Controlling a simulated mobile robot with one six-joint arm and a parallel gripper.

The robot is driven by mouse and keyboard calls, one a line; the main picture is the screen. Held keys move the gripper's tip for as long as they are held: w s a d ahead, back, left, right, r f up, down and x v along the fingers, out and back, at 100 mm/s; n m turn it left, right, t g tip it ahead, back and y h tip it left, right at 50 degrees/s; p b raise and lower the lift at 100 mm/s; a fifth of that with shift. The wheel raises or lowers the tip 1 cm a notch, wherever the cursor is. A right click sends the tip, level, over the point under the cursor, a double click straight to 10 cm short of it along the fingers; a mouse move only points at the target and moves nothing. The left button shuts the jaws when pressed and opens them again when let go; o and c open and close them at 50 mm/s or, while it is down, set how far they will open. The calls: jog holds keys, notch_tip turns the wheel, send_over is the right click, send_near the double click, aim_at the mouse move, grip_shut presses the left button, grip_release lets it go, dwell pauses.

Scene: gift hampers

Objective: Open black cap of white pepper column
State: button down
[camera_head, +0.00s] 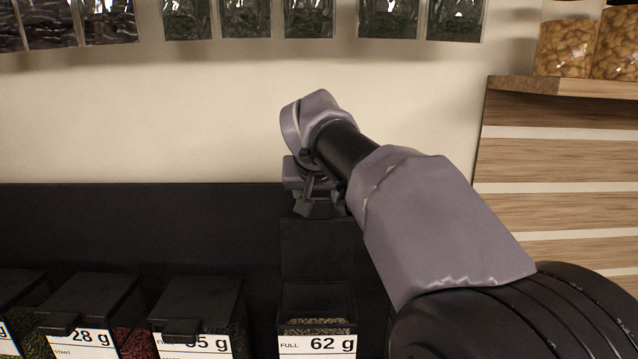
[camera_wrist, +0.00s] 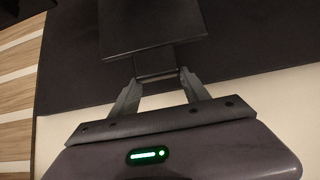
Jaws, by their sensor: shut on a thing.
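A black column (camera_head: 318,302) labelled "FULL 62 g" stands at the front, with pale grains (camera_head: 318,323) showing inside; no spice name is readable. Its black cap (camera_head: 316,250) is raised, standing up at the back of the opening. In the wrist view the cap (camera_wrist: 150,28) is a flat black panel ahead of the fingers. My gripper (camera_head: 316,206) is at the cap's upper edge. In the wrist view my gripper (camera_wrist: 158,77) is shut on the small tab of the cap, one finger on each side. The contact is partly dark.
Neighbouring columns, labelled "28 g" (camera_head: 88,341) and partly hidden "5 g" (camera_head: 196,344), have their black lids closed. A dark back panel (camera_head: 120,225) lies behind them. Hanging bags (camera_head: 248,18) are above, and a slatted wood shelf (camera_head: 560,150) is at right.

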jog(key=shift+w+f+g, duration=0.15)
jog(key=shift+f+g, duration=0.1)
jog(key=shift+g, duration=0.25)
jog(key=c, duration=0.5)
grip_release()
jog(key=shift+r, duration=0.1)
jog(key=shift+r, duration=0.1)
jog(key=v, duration=1.7)
jog(key=shift+s, duration=0.2)
